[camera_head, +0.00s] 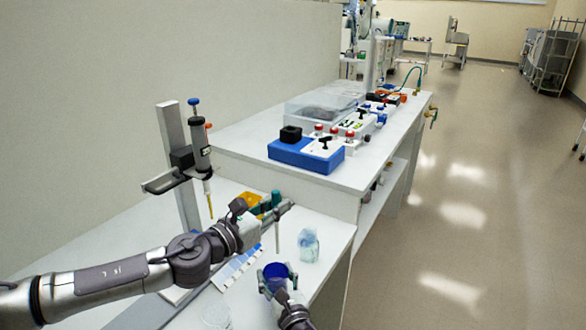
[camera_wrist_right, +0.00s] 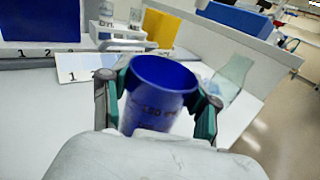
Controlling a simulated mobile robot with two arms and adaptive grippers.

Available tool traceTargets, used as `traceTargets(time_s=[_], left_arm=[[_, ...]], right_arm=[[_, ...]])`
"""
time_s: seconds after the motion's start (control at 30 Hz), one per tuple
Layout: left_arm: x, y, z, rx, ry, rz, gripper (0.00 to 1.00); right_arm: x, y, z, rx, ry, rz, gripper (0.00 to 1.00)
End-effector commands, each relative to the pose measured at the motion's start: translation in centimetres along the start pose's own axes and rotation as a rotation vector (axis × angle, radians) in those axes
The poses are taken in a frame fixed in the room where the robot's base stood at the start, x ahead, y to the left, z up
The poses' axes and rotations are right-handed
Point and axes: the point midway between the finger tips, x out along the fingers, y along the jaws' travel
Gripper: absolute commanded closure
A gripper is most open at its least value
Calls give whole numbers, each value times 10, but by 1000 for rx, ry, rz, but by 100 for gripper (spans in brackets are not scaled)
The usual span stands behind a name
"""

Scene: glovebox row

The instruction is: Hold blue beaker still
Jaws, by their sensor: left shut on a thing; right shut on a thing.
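The blue beaker (camera_head: 276,271) is upright at the front of the bench, and its open rim faces up. My right gripper (camera_head: 279,279) is shut on it, with one finger on each side. In the right wrist view the beaker (camera_wrist_right: 158,100) sits between the green-padded fingers (camera_wrist_right: 160,95), with dark printing on its wall. I cannot tell whether its base touches the bench. My left gripper (camera_head: 283,211) is shut on a thin, pale upright rod or dropper (camera_head: 277,236), whose lower end hangs above and behind the beaker. The beaker's contents are not visible.
A clear bottle-like container (camera_head: 308,245) stands right of the beaker. A stand with a burette-like tool (camera_head: 200,150) is at left. A numbered card (camera_head: 238,265) lies left of the beaker. A blue box (camera_head: 300,155) sits on the raised bench behind.

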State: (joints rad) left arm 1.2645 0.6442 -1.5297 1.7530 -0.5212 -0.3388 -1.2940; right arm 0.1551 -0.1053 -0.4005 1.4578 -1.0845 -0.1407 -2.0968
Motion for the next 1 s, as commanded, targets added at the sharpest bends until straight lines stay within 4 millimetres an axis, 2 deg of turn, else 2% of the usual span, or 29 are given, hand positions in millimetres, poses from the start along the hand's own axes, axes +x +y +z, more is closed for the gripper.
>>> traceTargets(time_s=[0.03,0.17,1.0], left_arm=[[-7,-1,-4,1,-2,3,99],[-13,-3,-8,6,-7,5,99],[-12,-2,-72,3,-5,5,99]], right_arm=[[0,0,0,0,1,0,77],[0,0,0,0,0,0,77],[0,0,0,-1,0,0,77]])
